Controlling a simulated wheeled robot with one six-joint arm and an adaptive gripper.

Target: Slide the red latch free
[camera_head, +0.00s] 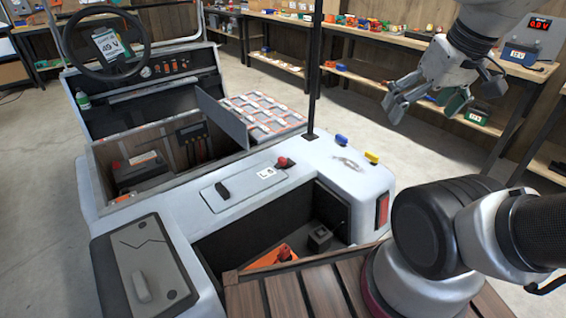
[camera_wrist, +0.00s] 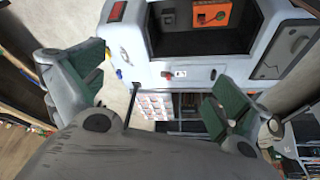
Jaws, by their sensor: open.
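The red latch (camera_head: 283,161) is a small red knob on the pale cart body's top, at the edge behind the open compartment. It also shows in the wrist view (camera_wrist: 167,74), beside a white label (camera_wrist: 181,73). A black handle (camera_head: 222,190) sits on the flat lid panel (camera_head: 240,187) left of it. My gripper (camera_head: 425,103) is open and empty, high in the air to the right of the cart and well apart from the latch. In the wrist view its green-padded fingers (camera_wrist: 155,80) stand wide on both sides, with the latch seen between them.
A dark post (camera_head: 314,70) rises from the cart near the latch. Blue and yellow knobs (camera_head: 371,157) sit right of it. The open compartment holds an orange item (camera_head: 275,257). A steering wheel (camera_head: 105,43) is at the back left; shelves (camera_head: 400,45) line the wall.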

